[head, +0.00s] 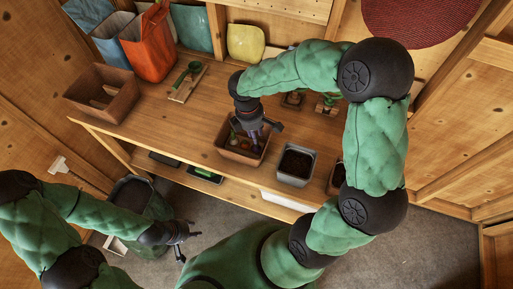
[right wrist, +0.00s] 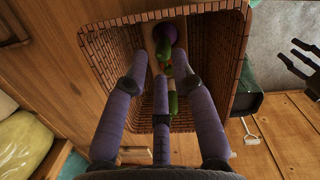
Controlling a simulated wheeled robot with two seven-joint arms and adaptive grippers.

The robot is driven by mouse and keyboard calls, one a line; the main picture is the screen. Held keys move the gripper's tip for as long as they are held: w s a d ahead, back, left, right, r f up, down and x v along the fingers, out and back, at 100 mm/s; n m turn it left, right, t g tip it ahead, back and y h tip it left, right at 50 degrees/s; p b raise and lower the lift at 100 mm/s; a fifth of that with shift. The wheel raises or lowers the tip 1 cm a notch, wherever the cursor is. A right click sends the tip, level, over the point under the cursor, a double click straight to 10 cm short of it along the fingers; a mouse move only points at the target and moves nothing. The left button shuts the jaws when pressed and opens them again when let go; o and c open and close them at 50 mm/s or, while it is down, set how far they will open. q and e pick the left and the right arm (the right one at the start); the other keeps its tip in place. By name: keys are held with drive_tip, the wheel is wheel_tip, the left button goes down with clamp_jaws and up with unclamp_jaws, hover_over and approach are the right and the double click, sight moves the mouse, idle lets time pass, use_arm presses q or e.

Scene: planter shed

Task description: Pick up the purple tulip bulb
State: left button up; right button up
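A purple tulip bulb (right wrist: 175,32) lies in the brown box in the right wrist view, near the box's far wall. The brown box (right wrist: 232,50) stands on the bench and also shows in the head view (head: 229,154). My right gripper (right wrist: 164,70) reaches into the box with its fingers spread and nothing between them; the bulb is beyond the fingertips. In the head view my right gripper (head: 252,138) hides much of the box. My left gripper (head: 187,243) is open and empty, low in front of the bench.
A larger brown crate (head: 104,95) and an orange bag (head: 150,48) stand at the left. The bench front between crate and box is clear.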

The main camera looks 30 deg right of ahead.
drive_tip(key=shift+s+f, duration=0.15)
drive_tip(key=shift+f, duration=0.35)
drive_tip(key=f+b, duration=0.1)
drive_tip(key=f, duration=0.1)
drive_tip(key=f+b, duration=0.1)
drive_tip(key=f, duration=0.1)
drive_tip(key=shift+s+d+f, duration=0.1)
drive_tip(key=shift+s+d, duration=0.05)
drive_tip(key=shift+d, duration=0.05)
clamp_jaws()
